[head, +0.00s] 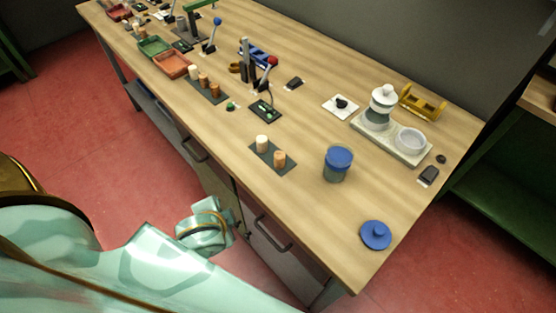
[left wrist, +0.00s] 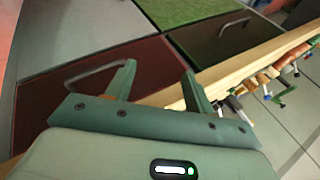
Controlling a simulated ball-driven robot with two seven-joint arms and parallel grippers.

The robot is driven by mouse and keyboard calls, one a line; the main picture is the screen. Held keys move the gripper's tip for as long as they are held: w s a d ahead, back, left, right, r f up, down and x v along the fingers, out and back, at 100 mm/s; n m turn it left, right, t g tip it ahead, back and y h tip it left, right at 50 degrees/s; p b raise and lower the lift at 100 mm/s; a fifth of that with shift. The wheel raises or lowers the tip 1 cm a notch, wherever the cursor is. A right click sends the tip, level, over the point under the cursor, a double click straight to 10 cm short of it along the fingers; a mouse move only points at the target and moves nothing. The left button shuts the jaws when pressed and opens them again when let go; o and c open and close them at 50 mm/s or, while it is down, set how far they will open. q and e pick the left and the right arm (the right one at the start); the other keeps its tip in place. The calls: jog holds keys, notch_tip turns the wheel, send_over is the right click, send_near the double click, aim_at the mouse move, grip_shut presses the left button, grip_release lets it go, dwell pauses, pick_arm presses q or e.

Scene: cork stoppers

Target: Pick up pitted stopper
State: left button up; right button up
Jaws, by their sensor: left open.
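In the head view a pale stopper (head: 262,142) and an orange-brown stopper (head: 279,158) stand upright on a small dark mat (head: 267,151) near the bench's front edge. A farther mat (head: 219,97) carries a pale stopper (head: 193,72) and two browner ones (head: 203,81). The surfaces are too small to tell which stopper is pitted. My left gripper (left wrist: 160,69) shows in the left wrist view, open and empty, with drawer fronts beyond it and no stopper between its fingers. My right gripper is not in view.
Red (head: 171,64) and green trays lie farther left. A drawer handle (head: 272,235) sticks out below.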

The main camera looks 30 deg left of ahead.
pick_arm(q)
jog(key=w+d+r+m+t+h, duration=0.3)
jog(key=w+d+r+t, duration=0.35)
jog(key=w+r, duration=0.35)
jog(key=w+d+r+m+t+h, duration=0.25)
jog(key=w+d+r+t, duration=0.25)
jog(key=w+d+r, duration=0.35)
jog(key=s+d+r+m+g+h, duration=0.3)
jog(key=d+r+m+g+h, duration=0.8)
jog(key=d+m+h, duration=0.75)
jog(key=m+g+y+b, duration=0.2)
jog(key=m+g+y, duration=0.5)
jog(key=y, duration=1.4)
send_over(279, 155)
jog(key=shift+t, duration=0.25)
jog(key=f, duration=1.9)
jog(key=shift+d+f, duration=0.2)
jog(key=shift+d, duration=0.05)
jog(key=f, duration=0.2)
jog(key=f+b, duration=0.1)
jog(key=f, duration=0.3)
jog(key=shift+a+f+b, duration=0.1)
jog(key=shift+a+b, duration=0.2)
jog(key=shift+b, duration=0.05)
jog(key=c, duration=1)
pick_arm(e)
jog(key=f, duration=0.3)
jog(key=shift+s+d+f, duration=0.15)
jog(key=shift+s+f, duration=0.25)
